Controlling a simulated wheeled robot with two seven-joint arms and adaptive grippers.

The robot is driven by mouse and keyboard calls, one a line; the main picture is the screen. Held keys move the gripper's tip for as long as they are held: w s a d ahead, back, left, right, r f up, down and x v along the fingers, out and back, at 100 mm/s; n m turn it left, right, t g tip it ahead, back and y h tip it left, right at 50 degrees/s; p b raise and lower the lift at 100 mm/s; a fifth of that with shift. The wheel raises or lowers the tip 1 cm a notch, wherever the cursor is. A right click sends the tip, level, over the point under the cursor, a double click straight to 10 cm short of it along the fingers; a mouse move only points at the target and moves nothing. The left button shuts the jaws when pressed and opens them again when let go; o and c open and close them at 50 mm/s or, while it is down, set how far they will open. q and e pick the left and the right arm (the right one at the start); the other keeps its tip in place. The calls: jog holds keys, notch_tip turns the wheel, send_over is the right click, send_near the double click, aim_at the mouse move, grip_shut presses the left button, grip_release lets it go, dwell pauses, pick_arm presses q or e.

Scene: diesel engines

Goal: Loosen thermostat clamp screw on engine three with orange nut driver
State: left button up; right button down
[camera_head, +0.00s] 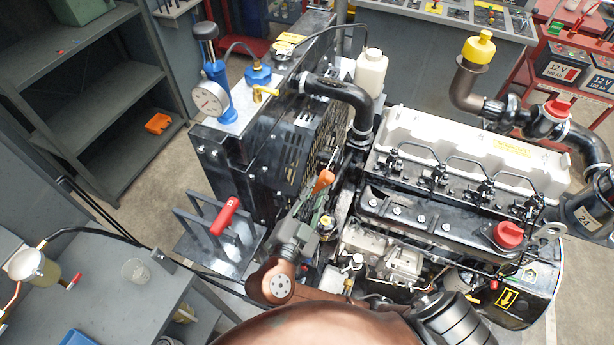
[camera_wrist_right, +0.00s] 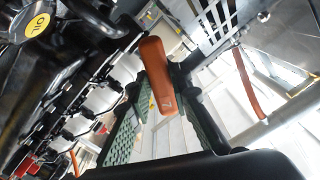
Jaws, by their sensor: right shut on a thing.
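The orange nut driver (camera_head: 323,181) is in my right gripper (camera_head: 317,212); its handle stands tilted above the fingers in the head view. In the right wrist view the handle (camera_wrist_right: 160,75), marked 7, sits between the green ribbed finger pads of the gripper (camera_wrist_right: 163,112). The gripper is shut on it, beside the radiator and at the front end of the engine (camera_head: 435,215). A black upper hose (camera_head: 340,92) runs from the radiator to the engine, with a clamp (camera_head: 362,137) at its lower end. The driver's tip and the clamp screw cannot be made out. My left gripper is not in view.
The radiator unit (camera_head: 265,130) with a blue pressure tester (camera_head: 214,95) stands left of the gripper. A white bottle (camera_head: 370,73) stands behind the hose. A grey bench (camera_head: 105,300) fills the lower left.

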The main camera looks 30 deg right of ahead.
aim_at(329, 171)
jog(key=shift+s+d+r, duration=0.2)
jog(key=shift+s+d, duration=0.05)
jog(key=shift+s, duration=0.15)
jog(key=shift+s+d+r, duration=0.2)
jog(key=shift+s, duration=0.2)
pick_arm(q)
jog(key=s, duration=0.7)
pick_arm(e)
jog(key=shift+w+d+f, duration=0.1)
jog(key=shift+w+d, duration=0.15)
jog(key=shift+w, duration=0.25)
jog(key=shift+w+d+f, duration=0.1)
jog(key=shift+w+d, duration=0.15)
jog(key=shift+w, duration=0.2)
jog(key=x, duration=0.3)
jog(key=shift+w+d+f, duration=0.1)
jog(key=shift+w, duration=0.2)
jog(key=shift+w+d, duration=0.2)
jog(key=shift+d, duration=0.05)
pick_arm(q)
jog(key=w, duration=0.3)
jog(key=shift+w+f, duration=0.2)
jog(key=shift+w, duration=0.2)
pick_arm(e)
jog(key=shift+w+d, duration=0.35)
jog(key=shift+d, duration=0.15)
